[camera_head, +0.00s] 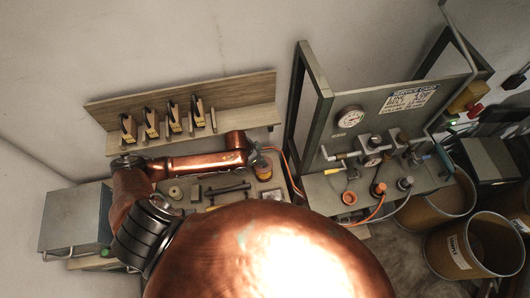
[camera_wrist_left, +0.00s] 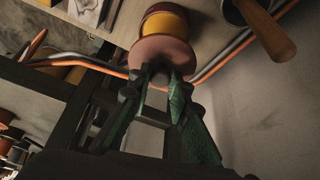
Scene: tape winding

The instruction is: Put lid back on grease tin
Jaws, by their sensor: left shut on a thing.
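The grease tin (camera_head: 264,172) stands at the right end of the bench, orange-brown with a yellow band. It also shows in the left wrist view (camera_wrist_left: 164,24). My left gripper (camera_head: 256,157) is right at the tin. In the left wrist view its fingers (camera_wrist_left: 160,76) are shut on a dull reddish-brown round lid (camera_wrist_left: 164,52). The lid lies between the fingertips and the tin, lined up roughly with it. I cannot tell whether the lid touches the tin's rim. My right gripper is not in view.
Orange and grey hoses (camera_wrist_left: 240,42) run close beside the tin. A wooden handle (camera_wrist_left: 268,36) lies near it. Small parts and a dark tool (camera_head: 226,189) lie on the bench to the left. A gauge stand (camera_head: 350,117) stands to the right.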

